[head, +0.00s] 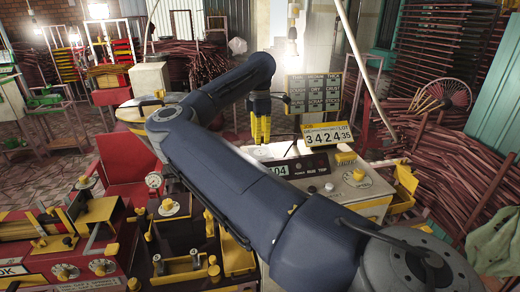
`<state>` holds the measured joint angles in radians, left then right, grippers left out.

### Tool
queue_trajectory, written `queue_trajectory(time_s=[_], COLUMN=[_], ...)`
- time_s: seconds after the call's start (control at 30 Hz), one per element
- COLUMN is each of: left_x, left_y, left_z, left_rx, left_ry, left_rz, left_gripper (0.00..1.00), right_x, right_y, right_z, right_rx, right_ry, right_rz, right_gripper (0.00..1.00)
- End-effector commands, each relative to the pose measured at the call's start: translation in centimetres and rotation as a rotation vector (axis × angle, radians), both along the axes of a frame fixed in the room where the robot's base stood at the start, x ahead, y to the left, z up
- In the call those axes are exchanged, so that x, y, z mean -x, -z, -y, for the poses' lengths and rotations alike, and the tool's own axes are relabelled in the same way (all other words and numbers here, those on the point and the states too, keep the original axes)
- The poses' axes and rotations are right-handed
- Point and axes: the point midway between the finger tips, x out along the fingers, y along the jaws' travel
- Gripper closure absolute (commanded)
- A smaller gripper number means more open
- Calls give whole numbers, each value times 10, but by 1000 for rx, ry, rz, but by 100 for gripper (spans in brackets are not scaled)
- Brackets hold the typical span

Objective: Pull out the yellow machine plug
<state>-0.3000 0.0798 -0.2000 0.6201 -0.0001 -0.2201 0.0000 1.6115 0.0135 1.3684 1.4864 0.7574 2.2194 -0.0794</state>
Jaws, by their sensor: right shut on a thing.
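My right gripper (260,137) hangs down at the centre of the view, above the back edge of the white machine (375,190). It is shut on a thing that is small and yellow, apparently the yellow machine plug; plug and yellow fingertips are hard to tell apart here. Whether the plug still sits in a socket is hard to see. My right arm crosses the front of the view and hides part of the machine. My left gripper is not in view.
A red machine (90,262) with dials fills the lower left. A red chair (125,160) stands behind it. Bundled dark red sticks (440,45) are stacked at right.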

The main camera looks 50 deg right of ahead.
Motion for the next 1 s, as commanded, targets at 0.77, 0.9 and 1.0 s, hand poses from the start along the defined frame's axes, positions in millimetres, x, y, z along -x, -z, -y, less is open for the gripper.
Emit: queue_trajectory(time_s=[0.77, 0.9, 1.0], left_x=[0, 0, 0], left_y=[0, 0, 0], left_z=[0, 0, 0], left_rx=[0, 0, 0], left_ry=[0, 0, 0], left_rz=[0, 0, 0], left_gripper=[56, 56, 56], right_x=[0, 0, -1], right_y=[-15, -16, -23], right_z=[0, 0, 2], right_rx=[0, 0, 0], right_ry=[0, 0, 2], right_rz=[0, 1, 3], right_gripper=[100, 100, 100])
